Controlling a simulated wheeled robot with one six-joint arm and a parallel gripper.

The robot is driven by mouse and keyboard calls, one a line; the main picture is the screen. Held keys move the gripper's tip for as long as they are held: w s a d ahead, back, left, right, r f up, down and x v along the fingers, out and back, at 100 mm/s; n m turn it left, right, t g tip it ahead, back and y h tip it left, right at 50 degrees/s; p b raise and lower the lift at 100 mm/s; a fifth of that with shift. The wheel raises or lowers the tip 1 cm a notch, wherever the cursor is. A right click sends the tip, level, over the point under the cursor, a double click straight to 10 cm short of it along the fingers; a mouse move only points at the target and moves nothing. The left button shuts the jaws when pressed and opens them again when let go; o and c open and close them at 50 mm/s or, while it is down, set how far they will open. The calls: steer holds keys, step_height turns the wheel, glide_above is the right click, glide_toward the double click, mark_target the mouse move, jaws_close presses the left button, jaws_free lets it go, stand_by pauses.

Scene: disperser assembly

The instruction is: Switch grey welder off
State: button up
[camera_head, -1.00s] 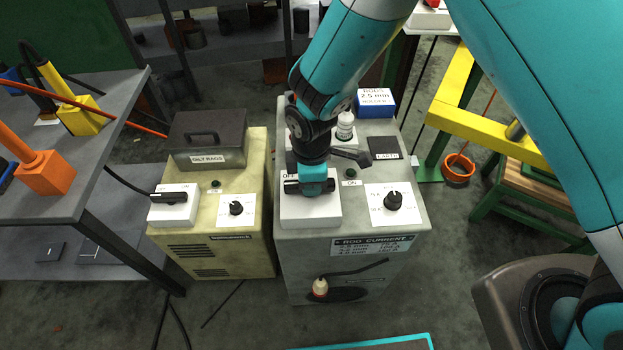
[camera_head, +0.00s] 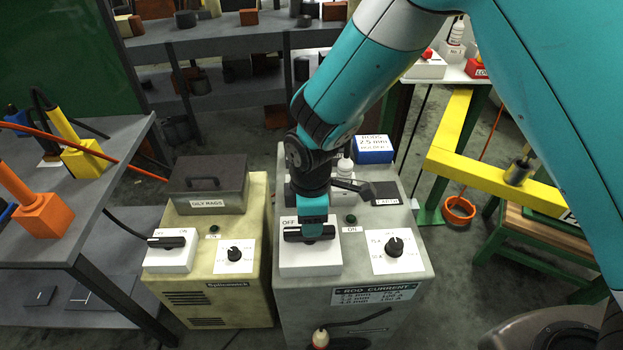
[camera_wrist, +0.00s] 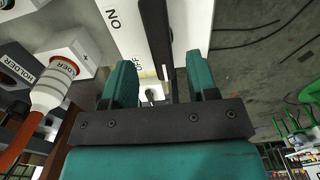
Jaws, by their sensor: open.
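The grey welder (camera_head: 379,315) stands in the middle of the head view. Its white switch plate (camera_head: 312,262) carries a black lever (camera_head: 293,236), which lies crosswise with its left end just below the OFF mark. The ON label (camera_head: 351,229) is to the right. My gripper (camera_head: 313,226) points down over the lever and hides part of it. In the wrist view the teal fingers of my gripper (camera_wrist: 162,80) are apart, with the dark lever (camera_wrist: 157,35) running between them. OFF and ON print shows beside it. Contact with the lever cannot be told.
A black knob (camera_head: 394,246) sits right of the switch. A beige welder (camera_head: 238,290) with its own lever stands close on the left, a dark box (camera_head: 207,184) on top. A bottle and a blue box (camera_head: 374,150) stand behind my gripper. A yellow frame (camera_head: 520,180) is right.

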step_height(320, 180, up, 13)
steer(key=shift+r+b, duration=0.15)
steer(key=shift+b, duration=0.3)
steer(key=s+d+r+m+y, duration=0.2)
steer(key=s+d+r+m, duration=0.3)
steer(key=s, duration=0.3)
steer(key=s+d+r+m+y, duration=0.2)
steer(key=s+d+r+m, duration=0.3)
steer(key=s, duration=0.4)
steer(key=shift+s+d+m, duration=0.25)
steer(key=shift+d+m, duration=0.15)
steer(key=shift+d, duration=0.25)
steer(key=shift+c, duration=0.4)
